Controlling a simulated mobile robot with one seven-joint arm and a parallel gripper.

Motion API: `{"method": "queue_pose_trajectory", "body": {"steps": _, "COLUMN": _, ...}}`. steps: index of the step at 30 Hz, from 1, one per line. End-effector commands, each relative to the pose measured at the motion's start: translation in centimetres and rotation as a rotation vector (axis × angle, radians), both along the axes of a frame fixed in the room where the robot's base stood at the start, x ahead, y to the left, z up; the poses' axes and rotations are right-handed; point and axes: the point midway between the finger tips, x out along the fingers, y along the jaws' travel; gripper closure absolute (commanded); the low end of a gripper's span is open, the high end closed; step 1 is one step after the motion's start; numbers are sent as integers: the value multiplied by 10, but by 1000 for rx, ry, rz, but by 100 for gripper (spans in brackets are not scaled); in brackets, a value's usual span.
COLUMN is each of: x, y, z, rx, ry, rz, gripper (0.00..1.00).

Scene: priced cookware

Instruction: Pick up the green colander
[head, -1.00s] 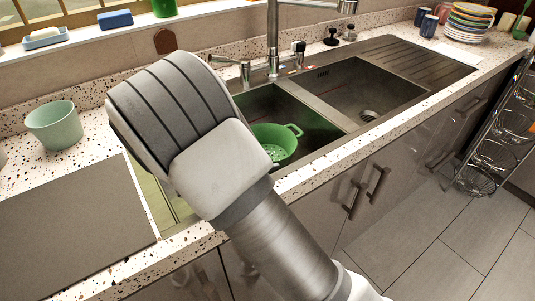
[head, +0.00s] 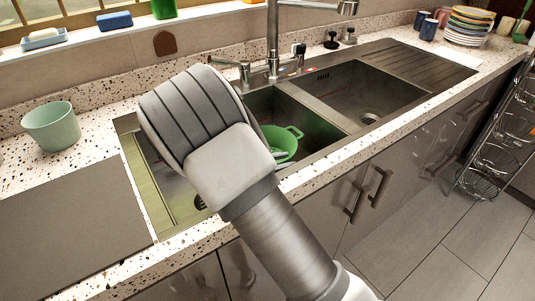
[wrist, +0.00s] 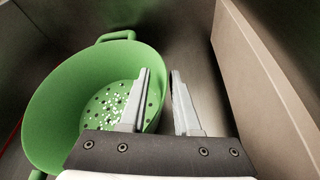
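The green colander (head: 283,141) sits in the left sink basin in the head view, partly hidden behind my arm. In the wrist view the colander (wrist: 85,95) fills the left side, with its holed bottom and a loop handle at the top showing. The rim seems to lie near the gap, but I cannot tell if anything touches. The head view hides the fingers behind my arm.
The sink's divider (head: 318,109) and basin walls stand close around the colander; a pale wall (wrist: 265,85) is right of my gripper. The faucet (head: 272,45) rises behind. A pale green pot (head: 52,126) stands on the counter at left.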

Motion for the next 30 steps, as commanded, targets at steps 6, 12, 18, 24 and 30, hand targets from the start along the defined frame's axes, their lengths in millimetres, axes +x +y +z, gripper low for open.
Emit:
{"method": "queue_pose_trajectory", "body": {"steps": 6, "x": 0, "y": 0, "z": 0, "rx": 0, "ry": 0, "rz": 0, "gripper": 100}}
{"method": "queue_pose_trajectory", "body": {"steps": 12, "x": 0, "y": 0, "z": 0, "rx": 0, "ry": 1, "rz": 1, "gripper": 100}}
{"method": "queue_pose_trajectory", "body": {"steps": 18, "x": 0, "y": 0, "z": 0, "rx": 0, "ry": 1, "rz": 1, "gripper": 100}}
{"method": "queue_pose_trajectory", "body": {"steps": 24, "x": 0, "y": 0, "z": 8, "rx": 1, "ry": 1, "rz": 0, "gripper": 100}}
{"method": "queue_pose_trajectory", "body": {"steps": 30, "x": 0, "y": 1, "z": 37, "rx": 3, "ry": -3, "rz": 0, "gripper": 100}}
